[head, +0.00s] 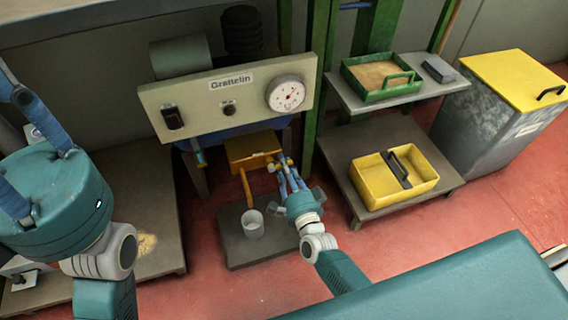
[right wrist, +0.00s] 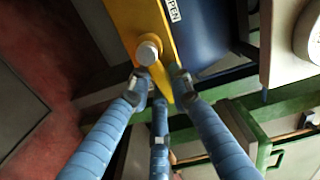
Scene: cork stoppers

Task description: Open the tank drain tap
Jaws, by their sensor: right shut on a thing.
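The blue tank, seen in the right wrist view (right wrist: 200,35), carries a label reading "OPEN" beside a yellow tap lever (right wrist: 157,30) with a round metal bolt. My right gripper (head: 280,163) is below the grey front panel; the right wrist view shows its blue fingers (right wrist: 158,92) closed around the lever's narrow end. The fingertips partly hide that end. In the head view the gripper covers most of the tap. My left gripper (head: 35,120) is large in the left foreground, with its fingers partly cut off by the frame edge.
A grey panel (head: 215,88) with a gauge (head: 286,94) stands above. A pale cup (head: 253,226) stands on a dark low platform (head: 238,250). A yellow tray (head: 376,198) and green tray (head: 360,92) sit on shelves at right. A yellow-lidded bin (head: 510,78) stands farther right.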

